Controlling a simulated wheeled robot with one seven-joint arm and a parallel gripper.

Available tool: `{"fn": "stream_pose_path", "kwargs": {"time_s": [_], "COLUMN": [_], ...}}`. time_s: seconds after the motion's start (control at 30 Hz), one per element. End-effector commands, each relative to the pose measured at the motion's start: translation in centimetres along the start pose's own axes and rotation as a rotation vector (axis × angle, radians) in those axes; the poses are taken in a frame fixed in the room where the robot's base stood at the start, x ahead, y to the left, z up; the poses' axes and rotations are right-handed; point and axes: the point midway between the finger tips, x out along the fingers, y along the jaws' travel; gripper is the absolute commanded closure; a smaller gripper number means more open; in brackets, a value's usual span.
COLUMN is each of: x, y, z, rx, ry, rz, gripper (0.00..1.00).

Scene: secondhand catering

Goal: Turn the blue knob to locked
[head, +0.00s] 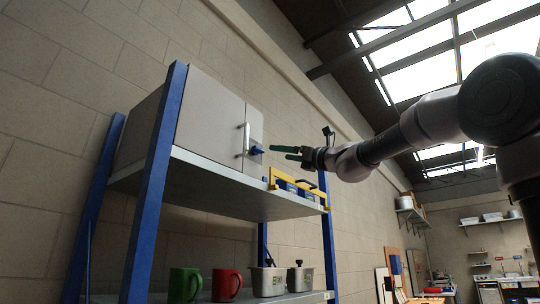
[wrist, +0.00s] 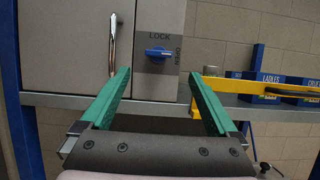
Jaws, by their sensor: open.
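The blue knob (wrist: 158,52) sits on a grey plate (wrist: 160,28) on the cabinet front. The plate reads LOCK above the knob and OPEN, turned sideways, to its right. The knob's bar lies about horizontal; which end is its pointer is too small to tell. The knob also shows in the head view (head: 257,150), beside the door handle. My gripper (wrist: 160,76) has two green fingers, open and empty. In the wrist view they are spread to either side below the knob. In the head view my gripper (head: 280,152) is just right of the knob, apparently apart from it.
A vertical metal handle (wrist: 113,42) stands left of the knob, close to my left finger. A yellow rail (wrist: 255,87) with blue labelled bins (wrist: 262,77) is right of the cabinet. Red (head: 227,285) and green (head: 185,284) mugs stand on the lower shelf.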

Motion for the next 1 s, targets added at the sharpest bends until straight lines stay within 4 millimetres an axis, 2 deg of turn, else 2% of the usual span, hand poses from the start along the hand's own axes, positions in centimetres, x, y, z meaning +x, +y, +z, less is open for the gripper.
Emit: {"fn": "stream_pose_path", "kwargs": {"time_s": [0.5, 0.7, 0.97, 1.0], "x": [8.7, 10.2, 10.3, 10.3], "y": [0.1, 0.1, 0.1, 0.1], "z": [-0.1, -0.1, -0.1, -0.1], "rx": [-0.002, -0.003, -0.003, -0.003], "ry": [0.001, 0.002, 0.002, 0.002], "rz": [0.002, 0.001, 0.001, 0.001], "gripper": [0.05, 0.05, 0.05, 0.09]}}
